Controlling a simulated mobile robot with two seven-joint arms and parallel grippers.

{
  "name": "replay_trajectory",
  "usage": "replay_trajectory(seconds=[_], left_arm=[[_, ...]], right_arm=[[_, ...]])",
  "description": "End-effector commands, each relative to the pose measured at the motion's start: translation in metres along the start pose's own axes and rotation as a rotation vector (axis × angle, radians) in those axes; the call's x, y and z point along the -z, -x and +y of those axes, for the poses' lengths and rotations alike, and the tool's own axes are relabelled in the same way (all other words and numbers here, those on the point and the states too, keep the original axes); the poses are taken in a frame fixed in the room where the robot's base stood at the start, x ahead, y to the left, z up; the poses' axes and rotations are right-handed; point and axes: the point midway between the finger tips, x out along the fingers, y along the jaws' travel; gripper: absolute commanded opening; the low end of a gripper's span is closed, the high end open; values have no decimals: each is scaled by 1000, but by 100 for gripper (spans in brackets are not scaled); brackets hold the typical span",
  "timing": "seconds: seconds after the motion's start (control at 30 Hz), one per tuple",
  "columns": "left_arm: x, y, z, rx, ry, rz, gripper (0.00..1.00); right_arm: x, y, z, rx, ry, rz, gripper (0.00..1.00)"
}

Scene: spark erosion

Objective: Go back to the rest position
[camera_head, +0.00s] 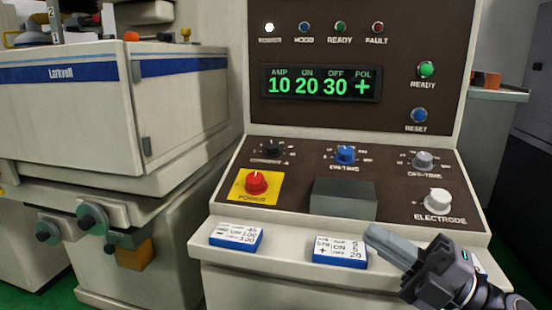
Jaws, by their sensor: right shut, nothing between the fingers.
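My right gripper (384,247) comes in from the lower right. It is shut and empty, in front of the console's lower front ledge. Its fingertips point up and left, just right of a blue-edged card block (340,251) on the ledge. My left gripper is not in view. The control console (345,177) has a display reading AMP 10, ON 20, OFF 30, POL +. The red power knob (257,183) sits on a yellow plate at left. The white electrode knob (438,201) is above and right of my gripper.
A second blue-edged card block (236,236) lies at the ledge's left. A grey box (343,199) sits on the panel's middle. The blue on-time knob (345,155) and grey off-time knob (422,160) stand above. A large machine (105,110) with handwheels stands at left.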

Motion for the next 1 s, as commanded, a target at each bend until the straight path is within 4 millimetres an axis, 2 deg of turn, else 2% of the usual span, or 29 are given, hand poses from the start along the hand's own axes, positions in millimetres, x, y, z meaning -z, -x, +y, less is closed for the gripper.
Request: replay_trajectory(seconds=[0.17,0.3,0.4,0.47,0.53,0.6,0.7,0.83,1.0], left_arm=[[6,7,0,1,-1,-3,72],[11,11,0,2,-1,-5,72],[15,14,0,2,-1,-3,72],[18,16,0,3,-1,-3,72],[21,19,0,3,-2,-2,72],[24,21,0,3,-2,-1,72],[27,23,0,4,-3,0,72],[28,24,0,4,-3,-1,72],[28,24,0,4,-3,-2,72]], right_arm=[[-24,31,-41,-110,-314,-275,0],[-36,71,-93,-150,-564,-536,0],[-34,106,-137,-151,-737,-730,0],[-26,130,-166,-141,-845,-852,0],[-10,160,-200,-119,-972,-996,0],[12,187,-231,-89,-1089,-1129,0],[44,218,-265,-45,-1223,-1278,0],[74,241,-289,-4,-1330,-1391,0],[86,249,-297,12,-1369,-1429,0]])
